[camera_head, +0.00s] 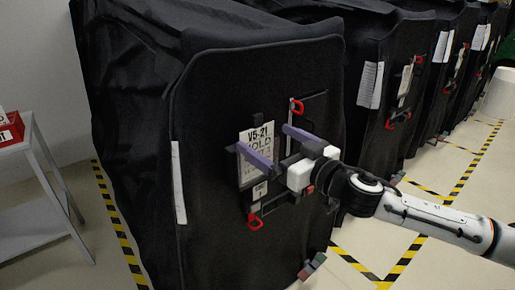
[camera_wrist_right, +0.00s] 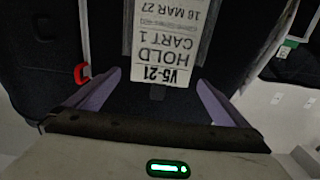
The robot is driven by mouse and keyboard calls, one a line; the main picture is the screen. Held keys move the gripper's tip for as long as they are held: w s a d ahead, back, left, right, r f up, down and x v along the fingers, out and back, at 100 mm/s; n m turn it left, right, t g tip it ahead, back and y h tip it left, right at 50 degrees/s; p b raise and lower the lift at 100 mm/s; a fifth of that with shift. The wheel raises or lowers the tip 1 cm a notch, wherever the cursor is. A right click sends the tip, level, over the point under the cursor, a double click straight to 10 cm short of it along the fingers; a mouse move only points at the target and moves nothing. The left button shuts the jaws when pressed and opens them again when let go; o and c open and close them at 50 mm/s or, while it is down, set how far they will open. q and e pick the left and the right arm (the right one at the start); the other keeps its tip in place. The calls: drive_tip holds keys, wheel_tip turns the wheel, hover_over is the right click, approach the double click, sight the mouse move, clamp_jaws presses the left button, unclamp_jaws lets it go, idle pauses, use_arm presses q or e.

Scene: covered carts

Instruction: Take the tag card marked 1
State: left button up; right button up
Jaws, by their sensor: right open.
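The tag card marked 1 (camera_head: 256,150) is a white card reading V5-21 and HOLD, upright on the front of the nearest black covered cart. In the right wrist view the card (camera_wrist_right: 168,45) appears upside down and reads V5-21 HOLD CART 1, with a date. My right gripper (camera_head: 263,137) is open, its two purple fingers pointing at the card. I cannot tell the remaining depth to the card. My left gripper is not in view.
The nearest cart's black cover (camera_head: 225,235) has red clips (camera_head: 255,222) around the card holder and a white strip (camera_head: 178,182) at left. More covered carts (camera_head: 390,60) with papers stand behind at right. A grey side table (camera_head: 30,195) holds a red box (camera_head: 12,132).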

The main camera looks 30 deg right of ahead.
sight(258, 132)
drive_tip(key=shift+w+a+r+p, duration=0.1)
drive_tip(key=shift+w+r+p, duration=0.1)
drive_tip(key=shift+w, duration=0.45)
drive_tip(key=shift+w+a+r+p, duration=0.1)
drive_tip(key=shift+w+r, duration=0.1)
drive_tip(key=shift+w, duration=0.4)
drive_tip(key=shift+w+a+f+p, duration=0.15)
drive_tip(key=shift+w+p, duration=0.15)
drive_tip(key=shift+w, duration=0.95)
drive_tip(key=c, duration=1)
